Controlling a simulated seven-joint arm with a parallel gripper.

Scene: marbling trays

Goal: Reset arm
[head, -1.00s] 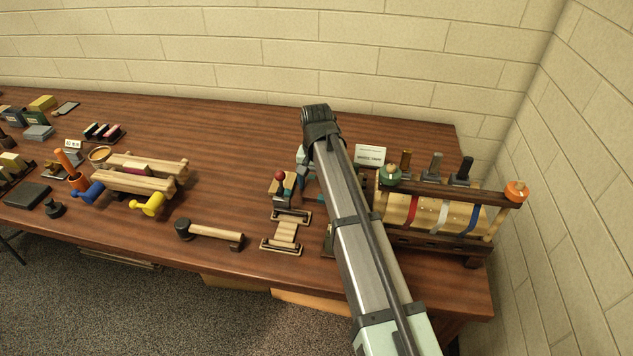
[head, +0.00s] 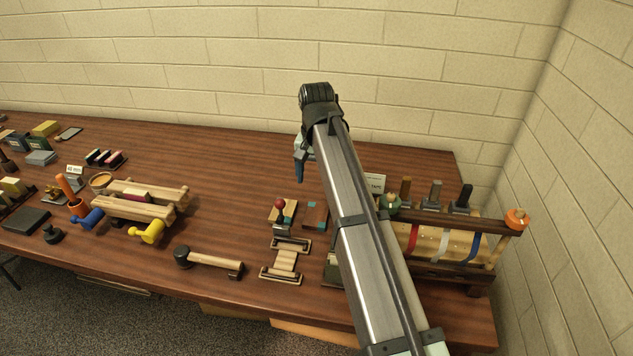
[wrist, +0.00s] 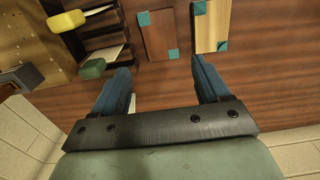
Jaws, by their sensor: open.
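My gripper (head: 299,172) is raised above the right part of the brown table (head: 235,160), partly hidden behind my arm in the head view. In the wrist view its two blue fingers (wrist: 160,78) are spread apart with nothing between them. Two wooden blocks with teal corners lie on the table beyond the fingertips: a darker red-brown one (wrist: 158,35) and a paler one (wrist: 210,28). In the head view the dark block (head: 315,216) lies right of the pale block (head: 286,214), which has a red knob in front of or on it; I cannot tell which.
A wooden rack (head: 455,228) with coloured bands and an orange knob (head: 516,218) stands at the right, partly behind my arm. A slatted wooden stand (head: 284,262) and a dark-headed tool (head: 208,261) lie near the front edge. Wall lies behind; the table's back middle is clear.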

